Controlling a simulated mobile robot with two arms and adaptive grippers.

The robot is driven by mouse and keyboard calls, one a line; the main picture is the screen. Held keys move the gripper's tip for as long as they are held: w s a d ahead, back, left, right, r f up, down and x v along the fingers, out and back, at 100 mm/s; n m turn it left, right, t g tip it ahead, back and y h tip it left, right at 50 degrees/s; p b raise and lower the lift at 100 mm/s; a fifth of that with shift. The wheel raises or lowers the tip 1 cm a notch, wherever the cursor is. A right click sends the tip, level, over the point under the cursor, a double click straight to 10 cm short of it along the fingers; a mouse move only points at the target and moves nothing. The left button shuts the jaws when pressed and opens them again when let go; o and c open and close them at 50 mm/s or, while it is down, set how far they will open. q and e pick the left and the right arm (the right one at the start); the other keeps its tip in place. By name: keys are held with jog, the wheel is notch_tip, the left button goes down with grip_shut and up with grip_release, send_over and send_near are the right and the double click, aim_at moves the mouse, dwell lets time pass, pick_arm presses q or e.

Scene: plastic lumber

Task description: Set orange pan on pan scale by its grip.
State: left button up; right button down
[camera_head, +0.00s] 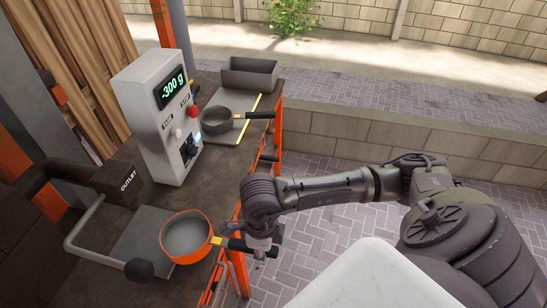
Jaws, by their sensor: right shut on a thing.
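The orange pan (188,236), with a grey inside, is upright at the near end of the bench. It overlaps the right part of a flat grey plate (137,246); I cannot tell whether it touches the plate or hangs just above it. Its dark grip points right, past a yellow collar. My right gripper (258,246) is shut on this grip, and the fingers are partly hidden under the wrist. A white scale unit (150,125) behind reads -300 g. My left gripper is out of view.
A box marked OUTLET (122,184) stands left of the orange pan. A bent grey lever with a black knob (139,270) reaches close to the pan's left side. A dark pan (217,118) and a grey bin (250,74) stand farther back.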

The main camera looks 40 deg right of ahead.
aim_at(216, 240)
jog(key=w+a, duration=0.4)
jog(key=w, duration=0.1)
jog(key=shift+w+a+f, duration=0.1)
jog(key=shift+w+f, duration=0.05)
jog(key=shift+f, duration=0.05)
jog(key=w+a, duration=0.1)
jog(key=w, duration=0.1)
jog(key=w+a+b, duration=0.1)
jog(key=w+a, duration=0.1)
jog(key=shift+f, duration=0.2)
jog(key=shift+w+a+f+b, duration=0.25)
jog(key=shift+w+f+b, duration=0.05)
jog(key=shift+f+b, duration=0.65)
jog(key=shift+f, duration=0.05)
jog(key=shift+s+f, duration=0.15)
jog(key=shift+f, duration=0.15)
jog(key=c, duration=0.9)
grip_release()
